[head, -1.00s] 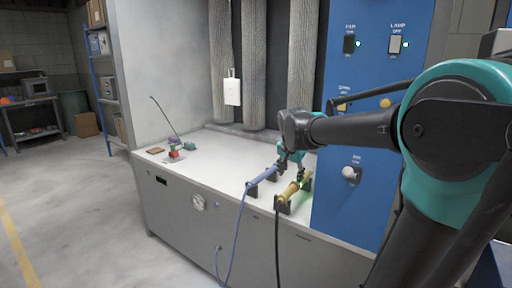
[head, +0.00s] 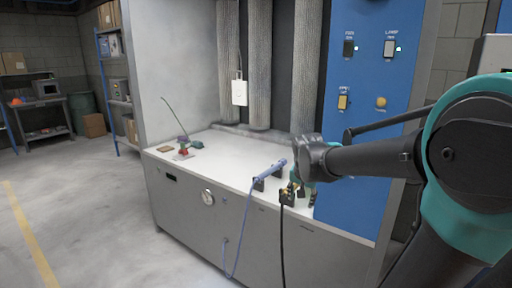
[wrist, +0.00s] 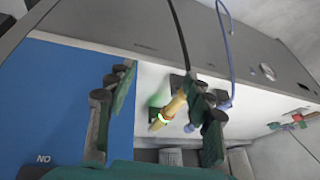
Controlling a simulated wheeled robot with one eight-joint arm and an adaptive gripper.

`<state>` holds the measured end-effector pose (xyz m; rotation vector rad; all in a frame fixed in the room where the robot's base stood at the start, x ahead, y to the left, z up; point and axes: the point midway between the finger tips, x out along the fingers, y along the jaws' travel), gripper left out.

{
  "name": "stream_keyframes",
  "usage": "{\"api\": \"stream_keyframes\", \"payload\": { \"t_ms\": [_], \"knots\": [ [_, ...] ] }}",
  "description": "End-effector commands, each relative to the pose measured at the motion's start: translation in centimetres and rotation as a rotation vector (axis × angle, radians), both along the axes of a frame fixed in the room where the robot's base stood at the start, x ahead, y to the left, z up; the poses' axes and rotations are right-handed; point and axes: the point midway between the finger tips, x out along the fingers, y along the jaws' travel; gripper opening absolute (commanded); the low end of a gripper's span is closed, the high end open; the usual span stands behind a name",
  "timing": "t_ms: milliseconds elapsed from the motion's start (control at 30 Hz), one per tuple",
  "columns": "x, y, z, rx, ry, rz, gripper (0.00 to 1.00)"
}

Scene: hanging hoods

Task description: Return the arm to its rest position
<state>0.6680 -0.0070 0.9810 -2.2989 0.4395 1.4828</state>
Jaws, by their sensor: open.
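My gripper (head: 301,187) hangs over the right part of the white bench in the head view, below my dark forearm. In the wrist view its two fingers (wrist: 160,82) are apart, with nothing clasped between them. A yellow tool (wrist: 174,107) with a glowing green ring and a black cord lies beyond the fingers, close to the right finger. In the head view my gripper hides most of that tool. A blue tool (head: 268,172) with a blue cord rests in a holder just left of my gripper.
A blue panel (head: 375,120) with switches and knobs stands behind my arm. Grey ribbed hoses hang behind the bench (head: 232,146), with a white box (head: 240,92) before them. Small items (head: 184,148) lie at the bench's left end. The floor (head: 90,200) at left is open.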

Motion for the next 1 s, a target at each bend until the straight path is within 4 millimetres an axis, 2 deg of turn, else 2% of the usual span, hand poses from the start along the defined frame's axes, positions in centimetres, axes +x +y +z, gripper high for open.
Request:
{"api": "stream_keyframes", "payload": {
  "t_ms": [167, 267, 400, 533, 600, 700, 1000],
  "knots": [
    [-4.1, -1.4, -4.0, -0.031, 0.019, 0.107, 0.52],
    [-7.2, -2.1, -6.8, -0.054, 0.03, 0.19, 0.52],
    [-12.6, -3.0, -11.2, -0.089, 0.044, 0.324, 0.52],
    [-16.2, -3.3, -13.9, -0.113, 0.05, 0.42, 0.52],
    [-17.3, -3.4, -14.7, -0.121, 0.052, 0.45, 0.52],
    [-17.9, -3.4, -15.1, -0.126, 0.053, 0.468, 0.52],
    [-17.9, -3.4, -15.1, -0.126, 0.054, 0.47, 0.52]
  ]
}}
